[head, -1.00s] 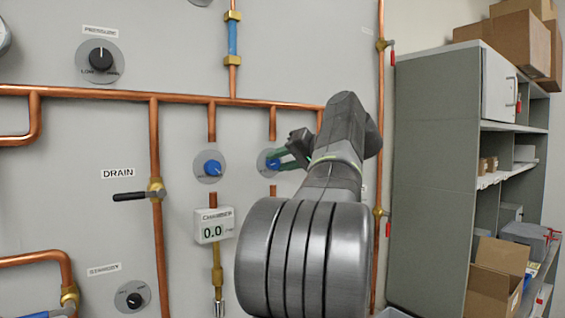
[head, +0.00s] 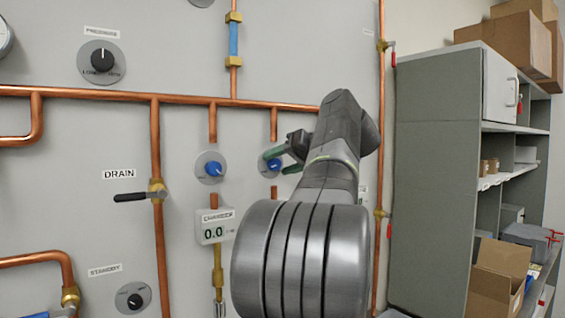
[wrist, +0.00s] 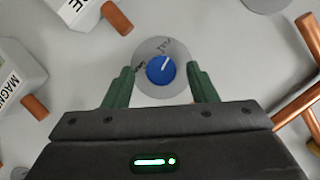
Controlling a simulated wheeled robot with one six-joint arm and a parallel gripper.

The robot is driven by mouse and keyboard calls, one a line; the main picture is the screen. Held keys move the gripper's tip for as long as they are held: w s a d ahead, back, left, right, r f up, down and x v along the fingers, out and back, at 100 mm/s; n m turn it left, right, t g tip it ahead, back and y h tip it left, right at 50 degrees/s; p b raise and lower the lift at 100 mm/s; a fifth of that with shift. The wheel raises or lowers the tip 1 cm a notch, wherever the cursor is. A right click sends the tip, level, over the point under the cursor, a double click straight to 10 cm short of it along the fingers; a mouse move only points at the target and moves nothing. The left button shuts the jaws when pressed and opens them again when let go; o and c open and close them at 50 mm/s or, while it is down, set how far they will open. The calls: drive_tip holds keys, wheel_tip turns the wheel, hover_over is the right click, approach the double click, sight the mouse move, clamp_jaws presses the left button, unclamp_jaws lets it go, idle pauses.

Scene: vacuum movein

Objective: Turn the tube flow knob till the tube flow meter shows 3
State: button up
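The blue knob with a white pointer line (wrist: 160,70) sits on a round grey dial plate in the wrist view. It is the right one of two blue knobs and also shows in the head view (head: 273,165). My gripper (wrist: 161,80) is open, with its green fingers apart on either side of the knob; neither visibly touches it. In the head view my gripper (head: 283,160) is in front of the dial. A white box with a label ending in "E" (wrist: 88,12) is cut off at the wrist view's top; its reading is not visible. No tube flow reading shows.
The left blue knob (head: 209,168) is above the chamber meter (head: 216,227), which reads 0.0. Copper pipes (head: 155,130) run along the wall panel. A drain lever (head: 130,197) is at left. A grey shelf (head: 433,170) with boxes stands at right.

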drive_tip(key=v, duration=1.4)
drive_tip(key=shift+b, duration=0.3)
drive_tip(key=shift+a, duration=0.15)
drive_tip(key=x, duration=1.3)
drive_tip(key=shift+p, duration=0.3)
drive_tip(key=shift+w+a+f, duration=0.1)
drive_tip(key=shift+w+a, duration=0.15)
drive_tip(key=shift+w, duration=0.05)
drive_tip(key=shift+s+d, duration=0.1)
drive_tip(key=shift+d, duration=0.05)
